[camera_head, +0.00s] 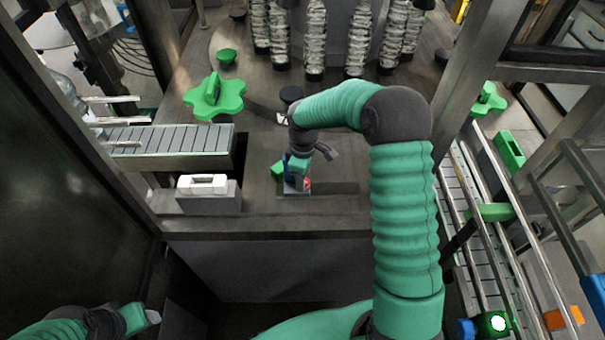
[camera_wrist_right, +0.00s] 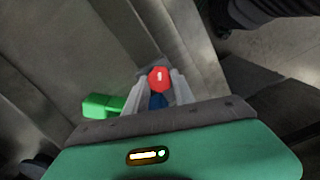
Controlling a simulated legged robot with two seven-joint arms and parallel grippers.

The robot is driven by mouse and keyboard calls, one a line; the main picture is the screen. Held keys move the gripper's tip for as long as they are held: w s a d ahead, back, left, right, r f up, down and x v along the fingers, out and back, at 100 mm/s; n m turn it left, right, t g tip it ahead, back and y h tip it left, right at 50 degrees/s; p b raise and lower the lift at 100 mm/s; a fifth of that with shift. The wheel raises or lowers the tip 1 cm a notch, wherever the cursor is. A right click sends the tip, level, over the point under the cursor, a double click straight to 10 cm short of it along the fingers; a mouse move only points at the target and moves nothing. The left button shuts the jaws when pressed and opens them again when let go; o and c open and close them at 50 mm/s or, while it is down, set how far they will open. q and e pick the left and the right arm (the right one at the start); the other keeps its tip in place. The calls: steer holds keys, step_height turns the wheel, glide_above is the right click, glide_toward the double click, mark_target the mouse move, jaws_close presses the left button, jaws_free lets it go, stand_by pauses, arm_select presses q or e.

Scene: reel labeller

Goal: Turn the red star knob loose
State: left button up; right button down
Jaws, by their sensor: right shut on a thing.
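The red star knob (camera_wrist_right: 159,79) shows in the right wrist view between the two pale fingers of my right gripper (camera_wrist_right: 158,92), which is shut on it. A blue part (camera_wrist_right: 157,101) shows just below the knob. In the head view, my right gripper (camera_head: 297,178) reaches down to the grey machine deck, and only a bit of the red knob (camera_head: 307,184) shows beside it. A green block (camera_wrist_right: 102,105) lies left of the fingers in the wrist view. My left gripper (camera_head: 150,316) is low at the left of the head view, away from the knob; its finger gap is unclear.
A white-topped grey block (camera_head: 208,201) stands left of my right gripper. A slatted conveyor (camera_head: 170,140) and a large green star wheel (camera_head: 214,98) lie behind it. Rails and another conveyor (camera_head: 470,220) run along the right. Bottles (camera_head: 315,40) stand at the back.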

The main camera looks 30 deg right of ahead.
steer(key=n+p, duration=0.2)
steer(key=n, duration=0.2)
steer(key=shift+r, duration=0.15)
steer(key=shift+d+n+p, duration=0.1)
steer(key=shift+n+p, duration=0.4)
steer(key=shift+n, duration=0.7)
steer(key=shift+w, duration=0.1)
steer(key=c, duration=1.4)
jaws_free()
steer(key=o, duration=0.3)
steer(key=shift+o, duration=0.2)
step_height(320, 180, up, 16)
steer(key=b, duration=0.3)
steer(key=shift+r, duration=0.25)
